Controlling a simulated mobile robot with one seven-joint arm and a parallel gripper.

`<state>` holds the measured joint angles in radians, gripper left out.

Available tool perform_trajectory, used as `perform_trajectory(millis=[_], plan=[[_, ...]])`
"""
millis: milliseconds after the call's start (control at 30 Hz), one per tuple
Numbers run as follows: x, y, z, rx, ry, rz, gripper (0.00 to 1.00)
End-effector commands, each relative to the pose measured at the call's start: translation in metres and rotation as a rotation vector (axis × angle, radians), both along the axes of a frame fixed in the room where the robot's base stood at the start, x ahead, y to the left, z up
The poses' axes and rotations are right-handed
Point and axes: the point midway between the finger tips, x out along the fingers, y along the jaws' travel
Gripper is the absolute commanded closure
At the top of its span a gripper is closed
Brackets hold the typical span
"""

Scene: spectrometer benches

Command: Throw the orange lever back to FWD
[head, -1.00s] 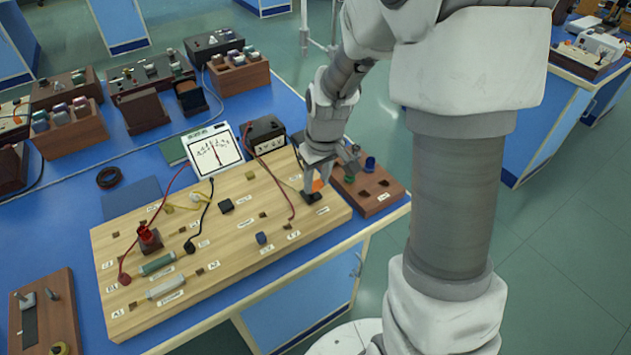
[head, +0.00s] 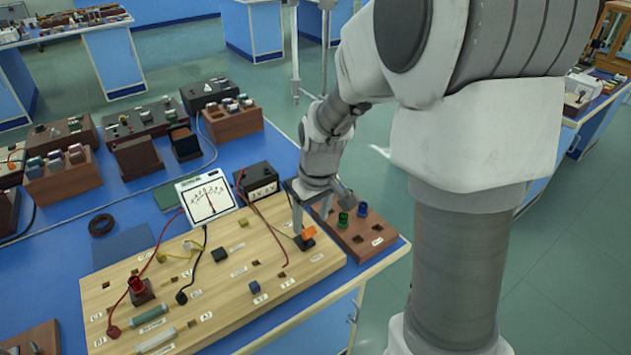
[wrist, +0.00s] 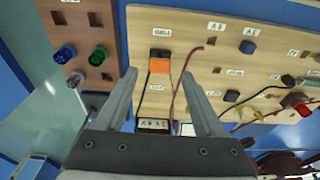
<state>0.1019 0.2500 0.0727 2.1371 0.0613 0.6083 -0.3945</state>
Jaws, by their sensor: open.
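The orange lever (head: 308,232) stands on a small black switch base (head: 304,243) near the right end of the pale wooden board (head: 215,285). The lever also shows in the wrist view (wrist: 159,66), tilted toward the bottom of that picture, with the black base (wrist: 160,52) visible above it. White labels (wrist: 161,32) sit on either side of the switch; I cannot read them. My gripper (head: 320,208) is open and empty, pointing down above the lever. In the wrist view its fingers (wrist: 159,78) are apart, one to each side of the lever, not visibly touching it.
A brown block with green (head: 343,219) and blue (head: 363,209) knobs lies right of the board. A dial meter (head: 207,198) and black box (head: 258,181) stand behind. A red wire (wrist: 178,92) and a dark wire run close to the switch.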

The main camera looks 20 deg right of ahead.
Motion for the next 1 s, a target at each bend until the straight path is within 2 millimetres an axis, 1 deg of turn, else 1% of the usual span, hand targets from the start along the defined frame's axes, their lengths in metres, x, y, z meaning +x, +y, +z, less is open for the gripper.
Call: perform_trajectory(millis=[33, 200, 400, 500, 600, 700, 1000], plan=[[-0.001, -0.001, 0.017, -0.001, -0.008, 0.0, 0.3], [-0.007, -0.003, 0.059, -0.001, -0.007, 0.0, 0.3], [-0.014, -0.005, 0.103, 0.0, -0.006, 0.0, 0.3], [-0.017, -0.006, 0.118, 0.0, -0.004, 0.0, 0.3], [-0.019, -0.006, 0.129, 0.0, -0.003, 0.0, 0.3], [-0.02, -0.006, 0.134, 0.0, -0.001, 0.0, 0.3], [-0.02, -0.007, 0.136, 0.0, -0.001, 0.0, 0.3]])
